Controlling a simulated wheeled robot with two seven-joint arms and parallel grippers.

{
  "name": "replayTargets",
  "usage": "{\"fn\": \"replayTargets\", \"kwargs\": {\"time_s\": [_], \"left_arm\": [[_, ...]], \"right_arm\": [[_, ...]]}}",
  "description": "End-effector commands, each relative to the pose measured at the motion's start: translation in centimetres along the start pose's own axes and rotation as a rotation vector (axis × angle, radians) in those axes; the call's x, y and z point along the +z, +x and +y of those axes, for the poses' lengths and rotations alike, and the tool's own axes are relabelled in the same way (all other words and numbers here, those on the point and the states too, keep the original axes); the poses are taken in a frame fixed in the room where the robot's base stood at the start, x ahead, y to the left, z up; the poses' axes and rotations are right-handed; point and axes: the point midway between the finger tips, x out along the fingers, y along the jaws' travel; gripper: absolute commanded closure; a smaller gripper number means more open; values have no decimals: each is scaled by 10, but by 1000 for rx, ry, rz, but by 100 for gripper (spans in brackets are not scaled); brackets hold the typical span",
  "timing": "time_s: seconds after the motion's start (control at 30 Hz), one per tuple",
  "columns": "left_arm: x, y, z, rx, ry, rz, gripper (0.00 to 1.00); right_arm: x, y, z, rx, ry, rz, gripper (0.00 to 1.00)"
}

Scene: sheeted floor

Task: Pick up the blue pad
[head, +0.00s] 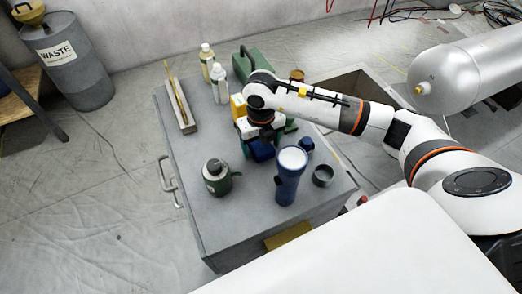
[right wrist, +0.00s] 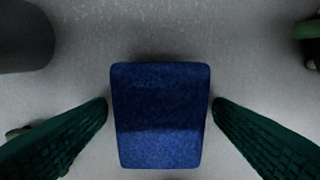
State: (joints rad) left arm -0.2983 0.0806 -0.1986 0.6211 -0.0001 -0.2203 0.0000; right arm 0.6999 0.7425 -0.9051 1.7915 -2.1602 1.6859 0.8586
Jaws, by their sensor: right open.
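The blue pad (right wrist: 160,110) fills the middle of the right wrist view. My right gripper (right wrist: 160,104) is open, with one green ribbed finger on each side of the pad. A narrow gap shows between each fingertip and the pad's edges. In the head view my right gripper (head: 257,141) is over the middle of the grey cabinet top. My left gripper is not in view.
On the cabinet (head: 225,225) stand a blue flashlight (head: 287,187), a dark green canister (head: 215,178), a grey ring (head: 323,176), two pale bottles (head: 219,84), a green case (head: 252,65) and a long tray (head: 180,105). A waste drum (head: 68,62) stands far left.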

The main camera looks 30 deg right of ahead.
Motion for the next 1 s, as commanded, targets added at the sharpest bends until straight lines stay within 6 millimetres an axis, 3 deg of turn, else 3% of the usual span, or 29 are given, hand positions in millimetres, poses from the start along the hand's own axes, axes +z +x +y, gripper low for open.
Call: {"fn": "replayTargets", "kwargs": {"time_s": [0.13,0.43,0.73,1.0], "left_arm": [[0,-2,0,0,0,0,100],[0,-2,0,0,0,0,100],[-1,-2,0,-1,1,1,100],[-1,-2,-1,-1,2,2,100]], "right_arm": [[0,-2,0,0,0,0,26],[0,-2,0,0,0,0,73],[-1,-8,0,-1,0,2,73],[-1,-59,0,-1,-1,6,73]]}}
